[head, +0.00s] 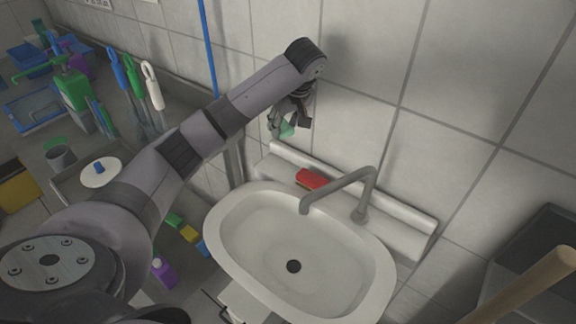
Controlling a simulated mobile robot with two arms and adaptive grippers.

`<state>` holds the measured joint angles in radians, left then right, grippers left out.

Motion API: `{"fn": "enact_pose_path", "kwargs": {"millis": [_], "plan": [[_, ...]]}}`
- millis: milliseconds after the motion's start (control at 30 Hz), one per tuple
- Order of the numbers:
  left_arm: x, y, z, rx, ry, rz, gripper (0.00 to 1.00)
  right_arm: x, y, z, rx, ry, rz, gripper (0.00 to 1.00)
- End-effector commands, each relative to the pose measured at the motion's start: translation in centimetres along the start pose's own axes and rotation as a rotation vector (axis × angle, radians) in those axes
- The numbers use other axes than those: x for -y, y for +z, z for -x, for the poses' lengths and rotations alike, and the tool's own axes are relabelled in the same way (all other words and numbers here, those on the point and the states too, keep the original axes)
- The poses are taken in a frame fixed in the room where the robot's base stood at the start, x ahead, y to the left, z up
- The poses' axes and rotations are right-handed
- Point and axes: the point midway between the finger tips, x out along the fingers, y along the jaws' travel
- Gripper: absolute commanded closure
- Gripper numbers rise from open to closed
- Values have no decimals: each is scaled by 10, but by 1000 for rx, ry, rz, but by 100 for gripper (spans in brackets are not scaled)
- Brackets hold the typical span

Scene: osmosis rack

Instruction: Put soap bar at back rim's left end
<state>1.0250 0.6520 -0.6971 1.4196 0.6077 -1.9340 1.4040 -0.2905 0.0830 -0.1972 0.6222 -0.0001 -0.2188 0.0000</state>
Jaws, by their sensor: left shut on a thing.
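My left gripper (289,119) hangs near the tiled wall, above the left end of the sink's back rim (273,157). It is shut on a pale green soap bar (286,130), which is partly hidden by the fingers. The soap bar appears apart from the rim, though the exact gap is hard to judge. The white sink (243,213) lies below and in front, with its basin empty. My right gripper does not show.
A red object (311,179) sits on the back rim, just right of the soap bar. The grey faucet (363,196) rises from the rim farther right.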

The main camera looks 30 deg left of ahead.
Motion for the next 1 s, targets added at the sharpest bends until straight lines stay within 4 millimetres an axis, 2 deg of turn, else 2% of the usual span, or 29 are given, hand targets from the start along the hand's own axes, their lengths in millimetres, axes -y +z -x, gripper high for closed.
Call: {"fn": "enact_pose_path", "kwargs": {"millis": [33,200,400,600,800,1000], "plan": [[2,4,-11,0,-6,-1,94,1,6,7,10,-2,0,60],[2,21,-53,0,-5,1,94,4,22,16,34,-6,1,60],[1,36,-88,-1,-1,2,94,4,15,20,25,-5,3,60],[1,43,-105,-1,-1,1,94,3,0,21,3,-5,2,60],[0,54,-132,-1,-1,1,94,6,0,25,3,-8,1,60],[0,56,-138,-2,1,2,94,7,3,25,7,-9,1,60]]}}
